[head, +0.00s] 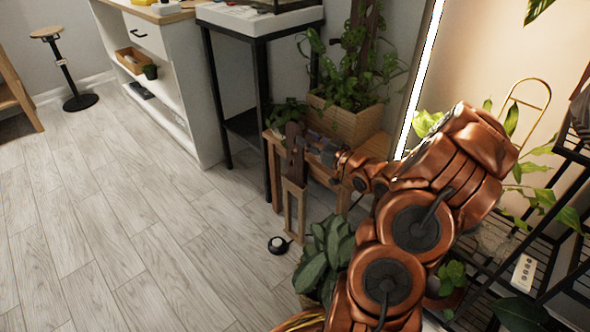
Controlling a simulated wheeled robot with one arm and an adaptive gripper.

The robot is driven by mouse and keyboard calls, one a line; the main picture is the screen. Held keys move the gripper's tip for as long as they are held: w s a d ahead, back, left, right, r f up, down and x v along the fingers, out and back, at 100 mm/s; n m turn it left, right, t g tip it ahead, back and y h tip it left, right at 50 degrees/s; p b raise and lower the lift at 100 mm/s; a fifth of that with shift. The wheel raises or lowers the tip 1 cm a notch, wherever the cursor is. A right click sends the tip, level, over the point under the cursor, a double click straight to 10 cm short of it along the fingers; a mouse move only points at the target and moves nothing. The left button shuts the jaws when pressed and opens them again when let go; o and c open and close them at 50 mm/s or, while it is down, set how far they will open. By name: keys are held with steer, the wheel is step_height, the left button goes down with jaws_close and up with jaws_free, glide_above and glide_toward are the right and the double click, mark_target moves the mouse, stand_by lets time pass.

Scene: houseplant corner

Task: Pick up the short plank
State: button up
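A short dark brown plank (294,147) stands upright in the head view, at the front end of a low wooden bench (278,148). My gripper (312,149) is just right of the plank, above the bench top. Its fingers reach to the plank's edge or overlap it. They are small and dark here, so I cannot tell whether they are shut on it. I also cannot tell whether the plank's lower end rests on the bench or hangs free.
A planter box (350,122) with leafy plants stands behind the gripper. A black-legged table (262,24) is behind; a black rack (545,245) stands right. Floor at left is clear.

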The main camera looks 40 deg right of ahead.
mark_target(295, 132)
steer(key=shift+w+a+f+b, duration=0.15)
steer(key=shift+w+b, duration=0.3)
steer(key=shift+w, duration=0.6)
steer(key=shift+w+a+f+b, duration=0.1)
steer(key=shift+w+b, duration=0.35)
steer(key=shift+w, duration=0.6)
steer(key=shift+w+a+f+b, duration=0.15)
steer(key=shift+w+b, duration=0.3)
steer(key=shift+w, duration=0.6)
steer(key=shift+r, duration=0.1)
jaws_close()
